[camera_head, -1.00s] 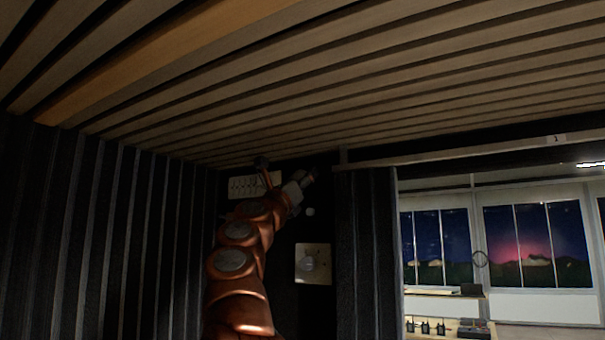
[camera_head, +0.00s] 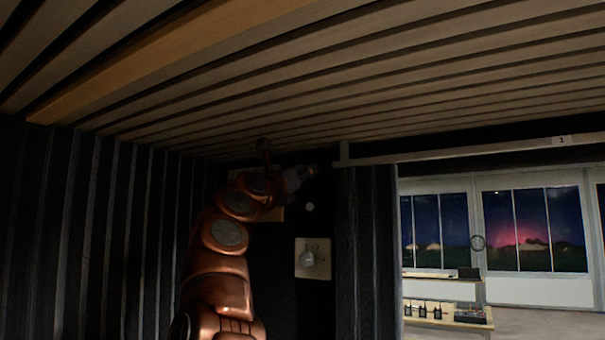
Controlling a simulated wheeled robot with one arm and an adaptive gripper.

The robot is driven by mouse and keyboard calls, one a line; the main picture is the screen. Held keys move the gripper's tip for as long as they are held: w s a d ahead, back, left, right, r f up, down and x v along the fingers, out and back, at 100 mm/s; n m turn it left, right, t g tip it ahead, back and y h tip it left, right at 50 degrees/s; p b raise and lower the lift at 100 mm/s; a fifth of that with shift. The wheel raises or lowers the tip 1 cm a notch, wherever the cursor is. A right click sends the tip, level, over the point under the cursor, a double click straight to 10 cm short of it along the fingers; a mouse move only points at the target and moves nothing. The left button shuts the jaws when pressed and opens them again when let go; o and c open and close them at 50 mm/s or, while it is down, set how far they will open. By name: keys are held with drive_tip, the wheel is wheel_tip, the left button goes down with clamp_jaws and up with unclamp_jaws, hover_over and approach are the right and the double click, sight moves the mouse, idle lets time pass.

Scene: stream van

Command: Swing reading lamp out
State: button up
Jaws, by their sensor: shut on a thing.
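My copper-coloured arm rises at lower left and bends right near the ceiling. My gripper (camera_head: 306,173) is at its end, small and dark against the black back panel. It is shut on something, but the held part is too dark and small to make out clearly. A reading lamp cannot be clearly told apart here. A small dark upright piece (camera_head: 263,150) shows just above the arm's wrist, close under the ceiling; I cannot tell whether it is part of the lamp or of my arm.
The slatted ceiling (camera_head: 330,85) is close above the arm. A pale plate with a round knob (camera_head: 308,258) and a small white disc (camera_head: 310,207) are on the back panel. A dark ribbed wall (camera_head: 70,220) stands left. A dark partition (camera_head: 366,250) and a windowed room lie right.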

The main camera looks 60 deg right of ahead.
drive_tip(key=shift+f, duration=0.1)
drive_tip(key=o, duration=1.2)
drive_tip(key=shift+c, duration=0.2)
drive_tip(key=shift+s+a, duration=0.1)
drive_tip(key=shift+a, duration=0.4)
drive_tip(key=shift+f, duration=0.1)
